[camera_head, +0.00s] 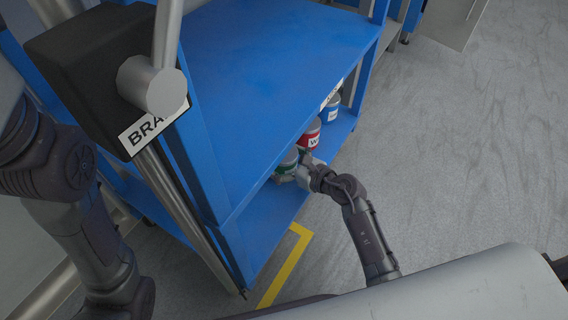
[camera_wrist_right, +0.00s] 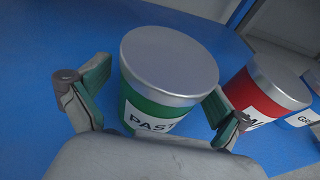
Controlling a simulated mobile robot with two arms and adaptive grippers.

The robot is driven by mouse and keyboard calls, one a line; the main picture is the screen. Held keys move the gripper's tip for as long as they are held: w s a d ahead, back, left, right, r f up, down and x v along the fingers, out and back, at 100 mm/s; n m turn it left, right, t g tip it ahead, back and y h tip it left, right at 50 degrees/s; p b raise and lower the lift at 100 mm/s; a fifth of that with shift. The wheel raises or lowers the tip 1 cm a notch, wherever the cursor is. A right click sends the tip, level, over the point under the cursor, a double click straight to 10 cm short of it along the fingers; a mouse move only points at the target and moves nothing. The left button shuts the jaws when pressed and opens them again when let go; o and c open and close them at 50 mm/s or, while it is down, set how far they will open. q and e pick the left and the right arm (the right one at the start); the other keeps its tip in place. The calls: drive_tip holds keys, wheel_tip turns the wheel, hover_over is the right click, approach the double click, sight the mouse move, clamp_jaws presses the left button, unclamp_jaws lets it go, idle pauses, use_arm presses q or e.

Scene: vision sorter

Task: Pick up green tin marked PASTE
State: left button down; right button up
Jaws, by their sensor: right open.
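The green tin marked PASTE (camera_wrist_right: 168,75) stands upright on a blue shelf, with a grey lid and a white label partly hidden by my gripper. My right gripper (camera_wrist_right: 155,108) is open, with one finger on each side of the tin; I cannot tell whether they touch it. In the head view the green tin (camera_head: 287,162) is on the lower shelf, partly hidden by the upper shelf and my right gripper (camera_head: 293,176). My left arm shows at the left of the head view, but its gripper is not visible.
A red tin (camera_wrist_right: 266,90) stands just right of the green one, and a blue tin (camera_wrist_right: 309,105) beyond it. The blue upper shelf (camera_head: 270,70) overhangs the lower shelf (camera_head: 262,222). A dark box with a sign (camera_head: 95,65) is at left. Grey floor lies open at right.

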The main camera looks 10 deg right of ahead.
drive_tip(key=shift+c, duration=0.3)
drive_tip(key=c, duration=1.3)
drive_tip(key=shift+r, duration=0.1)
drive_tip(key=shift+c, duration=0.8)
drive_tip(key=shift+r, duration=0.1)
